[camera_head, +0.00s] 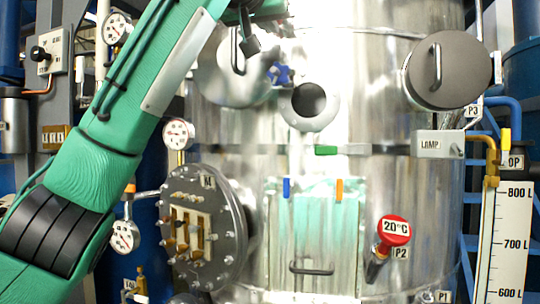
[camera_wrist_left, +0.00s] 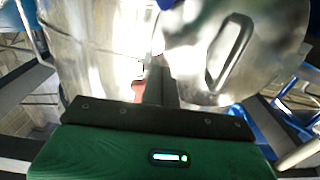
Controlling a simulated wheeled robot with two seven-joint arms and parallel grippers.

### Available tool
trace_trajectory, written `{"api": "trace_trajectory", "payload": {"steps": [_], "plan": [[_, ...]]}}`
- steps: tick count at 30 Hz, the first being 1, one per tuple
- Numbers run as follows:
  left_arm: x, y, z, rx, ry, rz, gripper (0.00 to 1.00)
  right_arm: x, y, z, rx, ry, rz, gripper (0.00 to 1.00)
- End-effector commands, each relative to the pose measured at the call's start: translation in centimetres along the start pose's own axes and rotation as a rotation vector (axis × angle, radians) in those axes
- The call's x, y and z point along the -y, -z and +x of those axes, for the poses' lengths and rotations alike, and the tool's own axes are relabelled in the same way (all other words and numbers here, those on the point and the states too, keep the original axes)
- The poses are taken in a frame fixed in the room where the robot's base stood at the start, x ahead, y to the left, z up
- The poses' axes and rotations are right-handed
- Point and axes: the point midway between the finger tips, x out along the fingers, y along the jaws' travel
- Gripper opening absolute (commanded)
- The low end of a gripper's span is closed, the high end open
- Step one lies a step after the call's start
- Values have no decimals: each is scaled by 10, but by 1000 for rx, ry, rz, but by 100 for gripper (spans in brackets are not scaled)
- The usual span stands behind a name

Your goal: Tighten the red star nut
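My left gripper (camera_head: 250,38) is at the top of the head view, in front of the steel vessel and beside the left round cover (camera_head: 222,85). In the left wrist view its dark fingers (camera_wrist_left: 160,82) stand close together in the middle, with nothing clearly between them. A blue star-shaped knob (camera_head: 279,74) is just right of and below the gripper. No red star nut can be made out for sure in the head view. A small red patch (camera_wrist_left: 138,91) shows beside the fingers in the left wrist view; I cannot tell what it is. My right gripper is not in view.
A red 20°C knob (camera_head: 394,230) is low on the vessel (camera_head: 375,105). A round cover with a handle (camera_head: 448,70) is at upper right, above a lamp box (camera_head: 440,144). A bolted flange (camera_head: 202,232) and gauges are left. The left cover's handle (camera_wrist_left: 229,52) is near my gripper.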

Motion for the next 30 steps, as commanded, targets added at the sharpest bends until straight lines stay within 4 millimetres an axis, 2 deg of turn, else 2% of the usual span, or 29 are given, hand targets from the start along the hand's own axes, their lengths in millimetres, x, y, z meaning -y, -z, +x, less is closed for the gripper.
{"api": "trace_trajectory", "payload": {"steps": [16,25,30], "plan": [[3,3,-1,-6,0,-2,0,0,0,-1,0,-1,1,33],[6,-6,-1,-4,-1,-2,0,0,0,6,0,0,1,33],[5,-8,-14,-5,-1,-1,0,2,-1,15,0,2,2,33]]}}
